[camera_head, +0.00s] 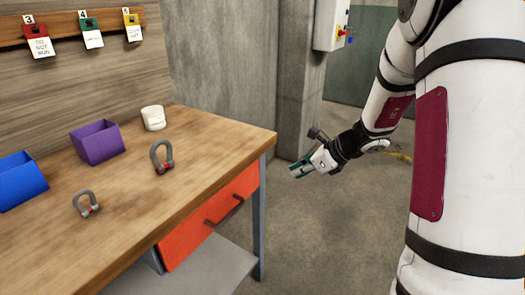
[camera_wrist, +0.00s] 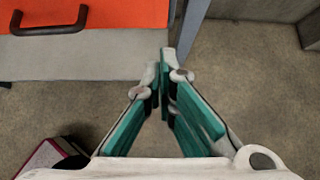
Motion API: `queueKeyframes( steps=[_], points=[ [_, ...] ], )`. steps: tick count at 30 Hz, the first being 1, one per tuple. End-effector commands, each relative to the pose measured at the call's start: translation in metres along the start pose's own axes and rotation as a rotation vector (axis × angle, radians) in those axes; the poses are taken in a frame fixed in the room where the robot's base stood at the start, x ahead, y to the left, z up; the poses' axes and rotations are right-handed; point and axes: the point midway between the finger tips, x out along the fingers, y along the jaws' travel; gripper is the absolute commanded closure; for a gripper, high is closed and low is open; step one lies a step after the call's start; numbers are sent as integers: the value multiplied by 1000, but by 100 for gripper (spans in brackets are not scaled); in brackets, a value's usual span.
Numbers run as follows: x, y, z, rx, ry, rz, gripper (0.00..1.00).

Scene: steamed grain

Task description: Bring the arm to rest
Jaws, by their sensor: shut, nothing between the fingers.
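My gripper (camera_head: 294,172) is in the air to the right of the workbench, apart from it, in the head view. The wrist view shows its teal-lined fingers (camera_wrist: 166,62) meeting at the tips, with nothing between them. My white arm comes down from the upper right to it.
The wooden workbench (camera_head: 215,140) holds two grey shackles (camera_head: 162,157) (camera_head: 87,203), a purple bin (camera_head: 97,143), a blue bin (camera_head: 20,180) and a white cup (camera_head: 153,118). Its orange drawer (camera_head: 205,220) is near my gripper. A concrete pillar (camera_head: 298,100) stands behind. Open floor (camera_head: 340,220) lies beneath.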

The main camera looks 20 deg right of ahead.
Motion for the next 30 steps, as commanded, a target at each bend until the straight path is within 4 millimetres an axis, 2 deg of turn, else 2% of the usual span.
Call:
queueKeyframes(
  steps=[5,8,11,12,17,20,24,30],
  points=[
    [-4,7,6,-37,-2,11,100],
    [-15,29,24,-153,-4,48,100],
    [-34,67,46,-352,-4,109,100],
    [-43,85,54,-446,-4,138,100],
    [-81,158,70,-825,10,258,100],
    [-106,198,68,-1054,27,330,100],
    [-141,248,53,-1368,61,431,100],
    [-190,297,14,-1790,144,576,100]
  ],
)
